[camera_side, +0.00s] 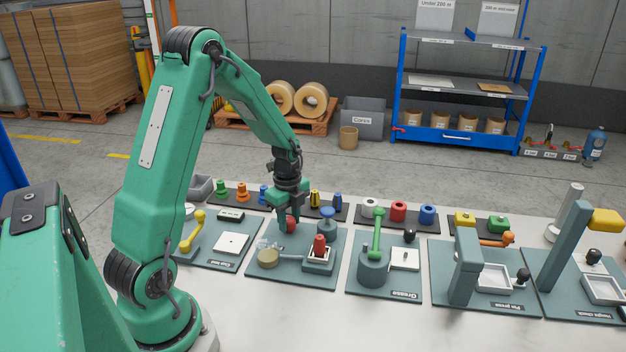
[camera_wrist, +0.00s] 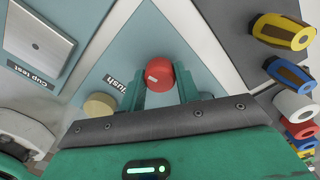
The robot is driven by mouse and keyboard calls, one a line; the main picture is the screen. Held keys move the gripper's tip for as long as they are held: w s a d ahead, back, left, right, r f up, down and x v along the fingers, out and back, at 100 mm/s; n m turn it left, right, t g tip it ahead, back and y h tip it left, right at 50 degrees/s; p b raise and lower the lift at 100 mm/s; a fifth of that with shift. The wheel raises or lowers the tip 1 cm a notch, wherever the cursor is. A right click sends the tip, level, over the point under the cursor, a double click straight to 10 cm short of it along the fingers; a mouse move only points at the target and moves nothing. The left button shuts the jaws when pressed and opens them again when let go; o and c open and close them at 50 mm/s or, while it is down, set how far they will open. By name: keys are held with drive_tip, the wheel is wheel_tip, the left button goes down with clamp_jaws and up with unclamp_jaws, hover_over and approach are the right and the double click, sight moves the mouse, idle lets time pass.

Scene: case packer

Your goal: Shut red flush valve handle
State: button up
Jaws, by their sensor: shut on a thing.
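My gripper (camera_side: 288,210) is over the back-left part of the flush board (camera_side: 283,276), fingers pointing down. It is shut on a round red handle (camera_side: 290,225), which shows just under the fingers. In the wrist view the red handle (camera_wrist: 159,74) sits between the two green fingertips (camera_wrist: 161,90); its lower part and mounting are hidden.
To the left is the cup test board (camera_side: 218,256) with a yellow lever (camera_side: 193,230). To the right is the grease board (camera_side: 386,293) with a tall green lever (camera_side: 377,234). Behind, a dark rack (camera_side: 340,213) holds yellow and blue pieces close to my gripper.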

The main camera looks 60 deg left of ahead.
sight(289, 219)
drive_tip(key=n, duration=1.1)
drive_tip(key=shift+n, duration=2.1)
drive_tip(key=o, duration=1)
drive_tip(key=shift+r, duration=0.1)
drive_tip(key=shift+r, duration=3.85)
